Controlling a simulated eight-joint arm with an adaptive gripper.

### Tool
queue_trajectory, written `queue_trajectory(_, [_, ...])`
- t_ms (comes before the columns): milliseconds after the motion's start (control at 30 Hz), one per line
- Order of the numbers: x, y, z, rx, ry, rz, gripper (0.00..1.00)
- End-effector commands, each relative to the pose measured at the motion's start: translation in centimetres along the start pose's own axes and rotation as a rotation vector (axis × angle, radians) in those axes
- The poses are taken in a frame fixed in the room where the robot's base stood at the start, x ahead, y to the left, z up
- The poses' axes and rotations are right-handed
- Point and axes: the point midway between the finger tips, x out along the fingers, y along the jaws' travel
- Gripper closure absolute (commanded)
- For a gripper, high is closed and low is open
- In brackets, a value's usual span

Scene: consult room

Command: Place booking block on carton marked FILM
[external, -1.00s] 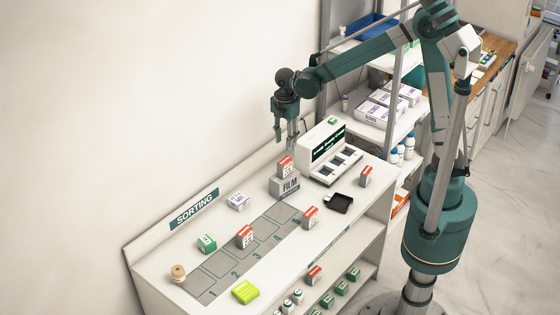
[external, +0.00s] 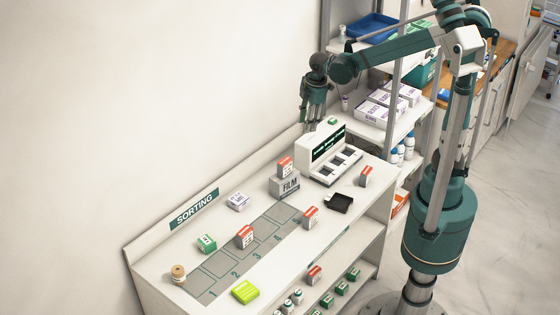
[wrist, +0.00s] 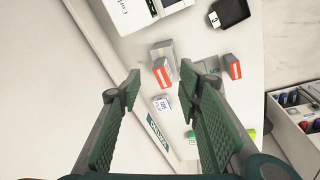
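The grey carton marked FILM (external: 285,187) stands near the back of the sorting counter. A red, white and grey block (external: 285,166), which looks like a booking block, sits upright on top of it. Similar blocks stand on the counter, one at the mat's left part (external: 244,236) and one at its right part (external: 310,217). My gripper (external: 309,126) is raised behind the white machine, to the right of the carton and apart from the block. In the wrist view the gripper's fingers (wrist: 160,86) are spread with nothing between them; the block (wrist: 162,71) on the carton (wrist: 163,49) shows beyond.
A white machine (external: 331,153) stands right of the carton, with a black tray (external: 339,203) in front. A purple-and-white box (external: 238,201), green box (external: 207,243), twine spool (external: 178,273) and lime pack (external: 245,291) are on the counter. Shelves hold boxes (external: 386,106) behind.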

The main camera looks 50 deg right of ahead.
Motion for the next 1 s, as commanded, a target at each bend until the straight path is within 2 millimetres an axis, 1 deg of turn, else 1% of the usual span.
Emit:
queue_trajectory(33, [-0.6, -0.3, 1.0, 0.035, 0.007, 0.011, 0.65])
queue_trajectory(300, [-3.4, -1.5, 4.8, 0.227, 0.054, 0.073, 0.65])
queue_trajectory(500, [-5.0, -2.6, 7.7, 0.369, 0.093, 0.115, 0.65])
queue_trajectory(700, [-6.3, -3.9, 10.4, 0.509, 0.136, 0.155, 0.65])
queue_trajectory(1000, [-7.6, -6.0, 14.3, 0.718, 0.210, 0.211, 0.65])
